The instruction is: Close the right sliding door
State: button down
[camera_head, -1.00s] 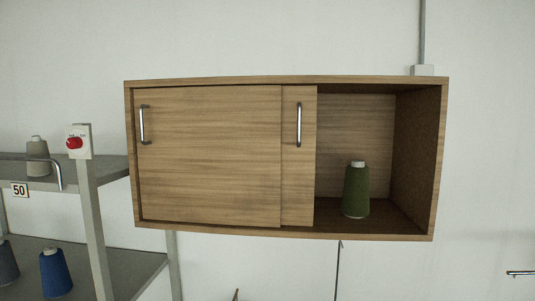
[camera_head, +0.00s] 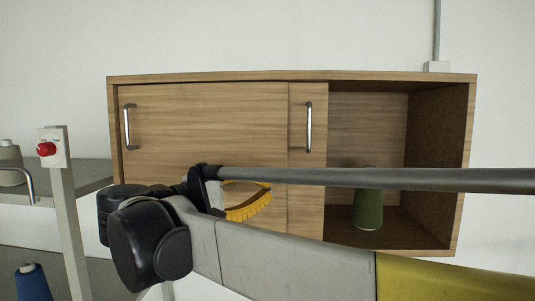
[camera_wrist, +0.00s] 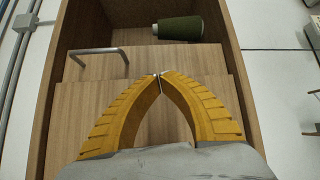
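A wooden wall cabinet (camera_head: 300,78) has two sliding doors. The left door (camera_head: 215,125) covers the left part. The right door (camera_head: 308,185) shows as a strip with a metal handle (camera_head: 309,127), overlapped by the left door, and the right side of the cabinet is open. A green thread spool (camera_head: 369,208) stands in that opening, partly hidden by my arm. My yellow gripper (camera_wrist: 160,77) has its fingertips together with nothing between them. It is in front of the doors, apart from the handle (camera_wrist: 98,52). The spool also shows in the wrist view (camera_wrist: 178,29).
At left, a shelf (camera_head: 85,172) and a post with a red-button switch box (camera_head: 50,148) stand beside the cabinet. A blue spool (camera_head: 33,284) is on the lower shelf. A conduit (camera_head: 437,30) runs up the wall at right. My arm crosses the cabinet's lower front.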

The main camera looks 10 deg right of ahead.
jog(key=w+a+r+h, duration=0.1)
jog(key=a+r+h, duration=0.1)
jog(key=a+r, duration=0.25)
jog(key=p, duration=0.3)
send_near(293, 150)
jog(key=shift+m, duration=0.3)
jog(key=x, duration=0.4)
jog(key=shift+w+d+r, duration=0.15)
jog(key=shift+r, duration=0.15)
jog(key=d, duration=0.1)
jog(key=d+p, duration=0.1)
jog(key=s+d, duration=0.1)
jog(key=shift+d+r+t, duration=0.1)
jog(key=shift+r+t, duration=0.25)
jog(key=shift+t, duration=0.05)
jog(key=shift+s+d+p, duration=0.15)
jog(key=shift+d+p, duration=0.2)
jog(key=shift+d, duration=0.15)
jog(key=shift+a+f, duration=0.1)
jog(key=s+d, duration=0.4)
jog(key=d, duration=1)
jog(key=s+d+b, duration=0.1)
jog(key=s+d, duration=0.4)
jog(key=d, duration=0.9)
jog(key=shift+d, duration=0.35)
